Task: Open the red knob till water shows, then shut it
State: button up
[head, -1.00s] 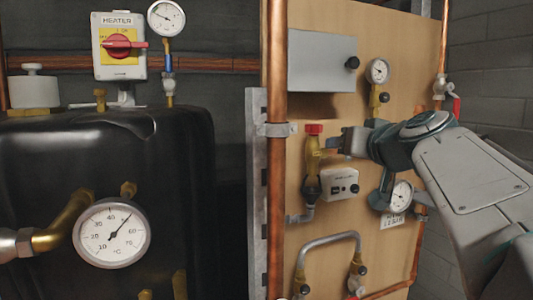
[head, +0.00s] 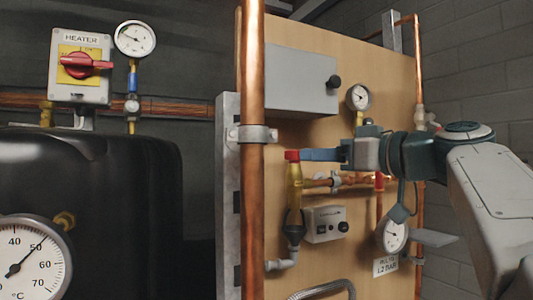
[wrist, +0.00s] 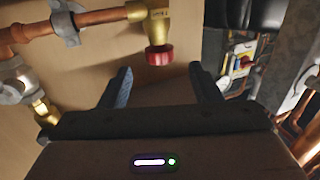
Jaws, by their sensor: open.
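The red knob (head: 292,155) caps a brass valve (head: 295,184) on the wooden panel, left of centre on it. In the wrist view the red knob (wrist: 159,55) sits just ahead of my fingers, roughly between their lines. My gripper (head: 310,155) reaches in from the right, with its fingertips close to the knob. In the wrist view my gripper (wrist: 158,78) is open, one finger on each side, with nothing between the fingers. I cannot tell from the head view whether a finger touches the knob. No water shows.
A vertical copper pipe (head: 252,120) stands left of the valve. A grey box (head: 287,80) is above it and a small white control box (head: 325,224) below. Gauges (head: 359,97) and copper pipes are near my arm. A heater switch (head: 81,66) hangs at left.

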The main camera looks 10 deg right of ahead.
aim_at(293, 156)
jog(key=p+x, duration=0.1)
jog(key=x, duration=0.6)
jog(key=shift+w+a+p, duration=0.15)
jog(key=shift+w+p, duration=0.15)
jog(key=c, duration=1)
jog(key=shift+f+b, duration=0.1)
jog(key=shift+b, duration=0.2)
